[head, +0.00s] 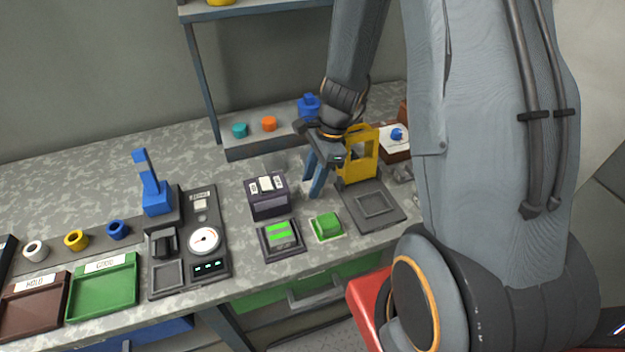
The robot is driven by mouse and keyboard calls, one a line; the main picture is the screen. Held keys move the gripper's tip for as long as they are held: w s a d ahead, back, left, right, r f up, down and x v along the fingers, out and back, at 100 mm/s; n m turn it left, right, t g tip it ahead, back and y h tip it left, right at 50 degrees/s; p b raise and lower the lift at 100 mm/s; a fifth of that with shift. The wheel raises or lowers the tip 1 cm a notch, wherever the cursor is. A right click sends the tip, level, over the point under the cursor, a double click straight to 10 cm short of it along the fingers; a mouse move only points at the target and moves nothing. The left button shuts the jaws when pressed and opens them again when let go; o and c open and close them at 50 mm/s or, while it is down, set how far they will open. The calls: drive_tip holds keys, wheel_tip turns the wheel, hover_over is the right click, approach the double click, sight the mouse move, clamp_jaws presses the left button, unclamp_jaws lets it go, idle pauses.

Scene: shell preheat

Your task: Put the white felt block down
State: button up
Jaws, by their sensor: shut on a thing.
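My gripper (316,188) points down over the bench in the middle of the head view, with its blue fingers close together. It is shut on the white felt block (307,186), of which only a small pale part shows at the fingertips. The fingers hide the rest, and I cannot tell whether the block touches the bench. The gripper is between a dark box with white pieces on top (268,196) on its left and a yellow frame (360,160) on its right.
A grey plate (388,220) lies before the yellow frame. A green block on a pale pad (326,226) and a dark unit with green bars (282,238) are in front. A gauge panel (222,233), green tray (100,290) and brown tray (35,305) are left. A shelf stands behind.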

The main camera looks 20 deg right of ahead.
drive_tip(key=shift+f, duration=0.1)
drive_tip(key=o, duration=1.1)
drive_tip(key=b+v, duration=0.1)
drive_tip(key=v, duration=1)
drive_tip(key=s+a+r+n+h, duration=0.1)
drive_tip(key=s+n, duration=0.3)
drive_tip(key=n, duration=0.5)
drive_tip(key=s+a+r+n+t+h, duration=0.1)
drive_tip(key=s+a+n+h, duration=0.1)
drive_tip(key=s+n, duration=0.3)
drive_tip(key=n, duration=0.4)
drive_tip(key=shift+s+a+r, duration=0.25)
